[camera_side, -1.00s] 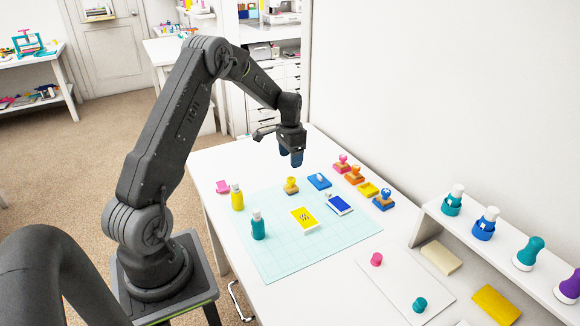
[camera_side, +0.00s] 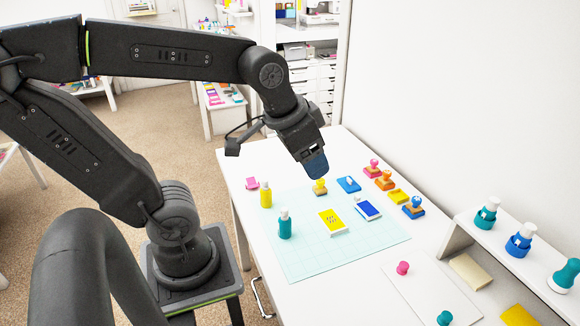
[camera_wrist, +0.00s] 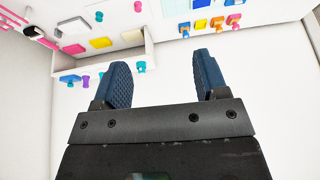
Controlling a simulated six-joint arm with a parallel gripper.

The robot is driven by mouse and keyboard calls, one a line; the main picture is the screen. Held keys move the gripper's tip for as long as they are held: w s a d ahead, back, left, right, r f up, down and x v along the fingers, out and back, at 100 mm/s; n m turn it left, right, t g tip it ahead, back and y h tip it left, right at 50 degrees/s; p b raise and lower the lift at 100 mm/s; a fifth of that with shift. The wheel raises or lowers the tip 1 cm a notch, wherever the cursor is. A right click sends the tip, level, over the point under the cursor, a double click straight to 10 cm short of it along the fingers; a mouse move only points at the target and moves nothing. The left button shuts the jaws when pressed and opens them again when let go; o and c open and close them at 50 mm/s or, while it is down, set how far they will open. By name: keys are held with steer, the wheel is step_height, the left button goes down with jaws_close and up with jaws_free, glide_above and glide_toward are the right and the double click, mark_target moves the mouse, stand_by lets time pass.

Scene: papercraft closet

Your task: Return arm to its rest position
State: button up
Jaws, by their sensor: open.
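My gripper (camera_side: 316,167) is over the back part of the white table in the side view. Its two blue fingers also show in the wrist view (camera_wrist: 160,80); they stand apart with nothing between them. In the side view it hangs in front of or above a stamp with a yellow knob (camera_side: 320,187) at the mat's far edge. I cannot tell the exact height, but I see no contact.
A light teal mat (camera_side: 300,258) carries a yellow bottle (camera_side: 266,195), a teal bottle (camera_side: 285,224), a yellow pad (camera_side: 332,222) and a blue pad (camera_side: 367,210). Several stamps, including an orange one (camera_side: 385,181), stand near the wall. A white shelf (camera_side: 480,236) holds bottles at right.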

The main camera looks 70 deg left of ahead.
steer(key=shift+t, duration=0.3)
steer(key=s, duration=0.1)
steer(key=s+d, duration=0.1)
steer(key=s, duration=0.2)
steer(key=shift+d+f, duration=0.35)
steer(key=shift+d, duration=0.05)
